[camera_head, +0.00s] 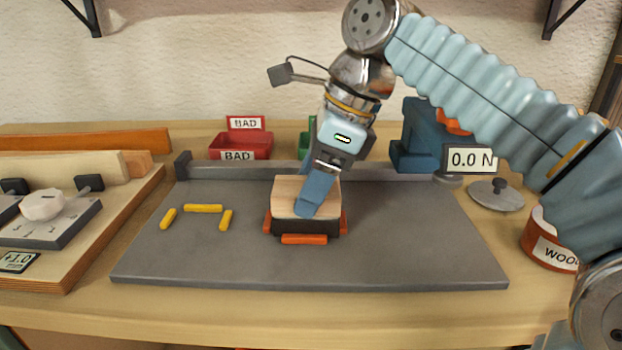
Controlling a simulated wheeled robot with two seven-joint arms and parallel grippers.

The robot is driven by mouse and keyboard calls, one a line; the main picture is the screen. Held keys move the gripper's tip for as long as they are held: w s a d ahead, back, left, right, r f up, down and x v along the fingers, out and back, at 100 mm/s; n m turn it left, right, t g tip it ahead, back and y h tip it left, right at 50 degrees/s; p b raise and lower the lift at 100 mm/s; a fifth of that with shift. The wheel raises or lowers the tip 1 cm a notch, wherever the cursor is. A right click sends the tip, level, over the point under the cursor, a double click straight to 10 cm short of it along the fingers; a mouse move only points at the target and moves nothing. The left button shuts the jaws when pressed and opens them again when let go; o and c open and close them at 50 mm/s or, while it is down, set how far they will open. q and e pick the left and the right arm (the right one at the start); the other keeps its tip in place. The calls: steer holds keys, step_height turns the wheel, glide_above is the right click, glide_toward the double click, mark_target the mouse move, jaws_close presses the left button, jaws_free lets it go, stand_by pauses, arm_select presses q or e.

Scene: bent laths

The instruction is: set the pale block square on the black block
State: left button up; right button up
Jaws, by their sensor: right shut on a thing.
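The pale block (287,187) is wooden and sits over the black block (305,226) on the grey mat. The black block shows as a dark band beneath it, with orange strips (304,239) around its foot. The pale block looks roughly in line with the black block, but I cannot tell whether they touch all along. My right gripper (308,208) comes down from above and is shut on the pale block; its blue finger covers part of the block's top and front. My left gripper is not in view.
Yellow strips (203,208) lie on the mat (400,250) at left. A red bin (240,146) marked BAD and a blue device with a 0.0 N display (470,159) stand behind. A metal lid (496,195) and a WOOD tub (550,247) are at right.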

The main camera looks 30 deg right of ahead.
steer(key=shift+f, duration=0.3)
steer(key=o, duration=1.1)
steer(key=shift+o, duration=0.2)
steer(key=shift+r, duration=0.1)
steer(key=p+v, duration=0.3)
steer(key=v, duration=0.9)
steer(key=shift+s, duration=0.15)
